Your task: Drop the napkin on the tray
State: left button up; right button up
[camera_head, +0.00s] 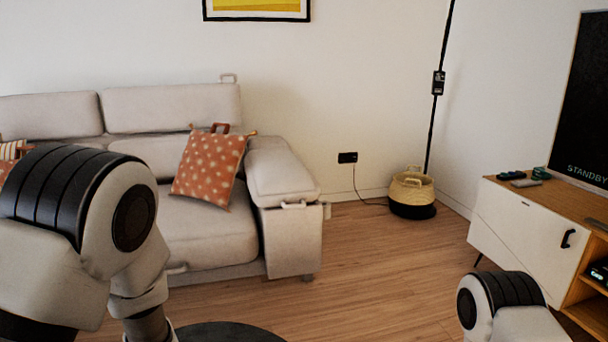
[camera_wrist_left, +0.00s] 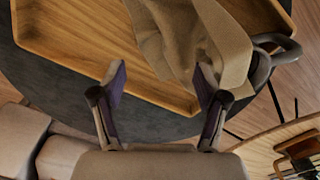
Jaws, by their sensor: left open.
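In the left wrist view the wooden tray (camera_wrist_left: 80,62) has a raised rim and sits on a dark round table (camera_wrist_left: 50,72). The beige napkin (camera_wrist_left: 222,40) lies in folds over the right part of the tray, and part of it covers the rim. My left gripper (camera_wrist_left: 160,82) is open above the near rim of the tray. Its right fingertip overlaps the lower edge of the napkin in the picture; I cannot tell whether they touch. The head view shows neither the tray nor the napkin. My right gripper is out of view.
A grey curved thing (camera_wrist_left: 275,55) is beside the napkin; I cannot tell what it is. In the head view, a sofa (camera_head: 205,240) stands behind the dark round table (camera_head: 225,334), and a cabinet (camera_head: 525,225) is at right. Floor (camera_head: 390,265) between them is clear.

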pick_arm(q)
jog(key=shift+o, duration=0.8)
notch_tip(320, 180, up, 6)
jog(key=p, duration=0.5)
jog(key=shift+f, duration=0.25)
notch_tip(320, 180, up, 12)
